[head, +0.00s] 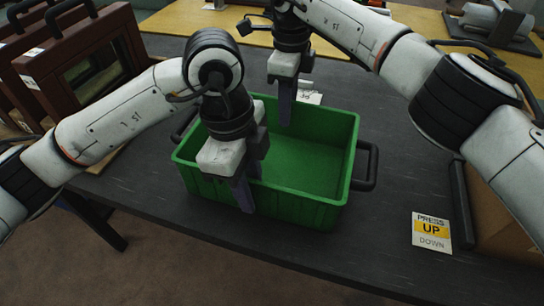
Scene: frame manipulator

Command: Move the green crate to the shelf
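The green crate (336,202) stands upright on a dark table, looks empty inside, and has a black handle on its right end. My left gripper (246,188) points down at the crate's near wall, with a finger in front of that wall. My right gripper (285,102) points down at the far wall, with one finger showing on the inner side. Whether either gripper is squeezing the rim is unclear, as fingers are partly hidden. I cannot identify the shelf in this view.
The dark table (330,262) has bare room in front of the crate. A "PRESS UP DOWN" card (432,232) lies at right, beside a brown box (500,220). Dark red framed cases (80,60) stand at left. A yellowish wooden surface (185,17) lies behind.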

